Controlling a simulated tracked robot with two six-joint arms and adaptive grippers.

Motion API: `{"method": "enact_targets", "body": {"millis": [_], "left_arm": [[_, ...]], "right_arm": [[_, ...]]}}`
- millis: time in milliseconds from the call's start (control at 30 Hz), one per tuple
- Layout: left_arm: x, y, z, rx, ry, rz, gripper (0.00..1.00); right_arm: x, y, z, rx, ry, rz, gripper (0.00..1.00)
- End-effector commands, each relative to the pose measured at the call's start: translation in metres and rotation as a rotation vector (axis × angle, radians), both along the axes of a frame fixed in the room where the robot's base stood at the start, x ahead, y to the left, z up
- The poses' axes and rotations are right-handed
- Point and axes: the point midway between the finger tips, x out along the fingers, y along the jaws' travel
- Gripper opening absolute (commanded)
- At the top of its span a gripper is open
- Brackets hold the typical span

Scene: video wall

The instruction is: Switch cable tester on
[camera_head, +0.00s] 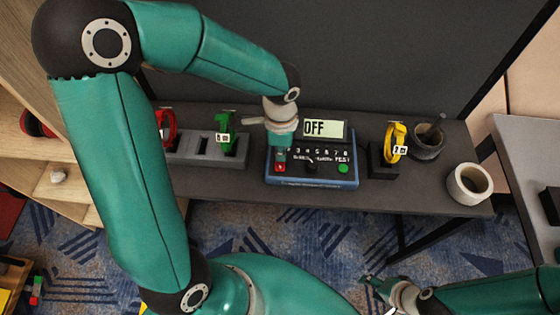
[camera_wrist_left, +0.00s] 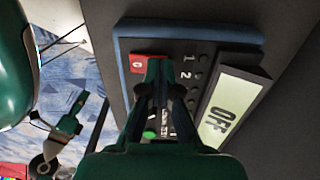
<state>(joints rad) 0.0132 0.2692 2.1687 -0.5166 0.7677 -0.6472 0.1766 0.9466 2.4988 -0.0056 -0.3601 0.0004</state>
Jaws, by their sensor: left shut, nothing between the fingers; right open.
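The cable tester (camera_head: 350,180) is a blue-edged dark box on the dark table. Its tilted display (camera_head: 324,129) reads OFF, also in the left wrist view (camera_wrist_left: 228,110). A red rocker switch (camera_head: 280,167) sits at its left end; the left wrist view shows the switch (camera_wrist_left: 138,64) marked 0. A green button (camera_head: 343,168) is at the front right. My left gripper (camera_head: 281,146) is shut and empty above the switch; in the left wrist view its tips (camera_wrist_left: 156,66) partly cover it. Contact cannot be told. My right gripper (camera_head: 374,286) is open, low in front of the table.
A grey holder (camera_head: 207,147) with a red cable (camera_head: 166,126) and green cable (camera_head: 224,130) stands left of the tester. A yellow cable (camera_head: 395,143) on a black stand, a dark pot (camera_head: 428,142) and a white tape roll (camera_head: 469,183) are to the right.

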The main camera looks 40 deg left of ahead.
Motion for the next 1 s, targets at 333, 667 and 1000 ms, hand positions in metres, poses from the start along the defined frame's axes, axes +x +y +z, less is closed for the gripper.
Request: {"method": "enact_targets", "body": {"millis": [333,667,1000], "left_arm": [[0.0,0.0,-0.003,0.0,0.002,0.0,0.0],[0.0,0.0,0.02,-0.001,0.001,0.0,0.0],[0.0,0.0,0.047,0.0,0.0,-0.001,0.0]], "right_arm": [[0.0,0.0,-0.002,0.0,0.0,0.0,0.51],[0.0,0.0,0.017,0.0,0.0,0.0,0.51],[0.0,0.0,0.04,0.0,0.0,0.0,0.51]]}}
